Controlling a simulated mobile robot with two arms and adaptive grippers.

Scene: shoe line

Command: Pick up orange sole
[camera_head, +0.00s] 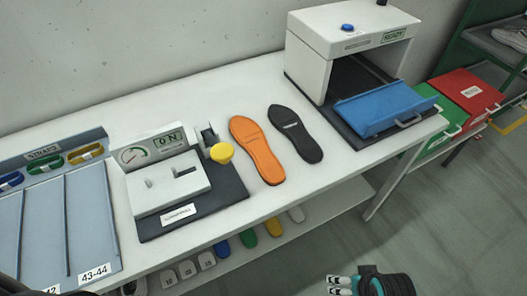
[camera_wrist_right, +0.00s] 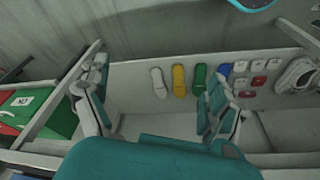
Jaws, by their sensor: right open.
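The orange sole (camera_head: 257,150) lies flat on the white table in the head view, with a black sole (camera_head: 296,134) beside it on the right. My right gripper (camera_head: 340,286) is at the bottom of the head view, in front of the table and well apart from the orange sole. In the right wrist view my right gripper (camera_wrist_right: 160,115) is open, with nothing between its fingers. The orange sole does not show in the wrist view. My left gripper is not in view.
A machine with a yellow knob (camera_head: 222,153) stands left of the orange sole. A white machine with a blue tray (camera_head: 384,108) stands right of the black sole. Green (camera_head: 443,115) and red (camera_head: 466,90) boxes are farther right.

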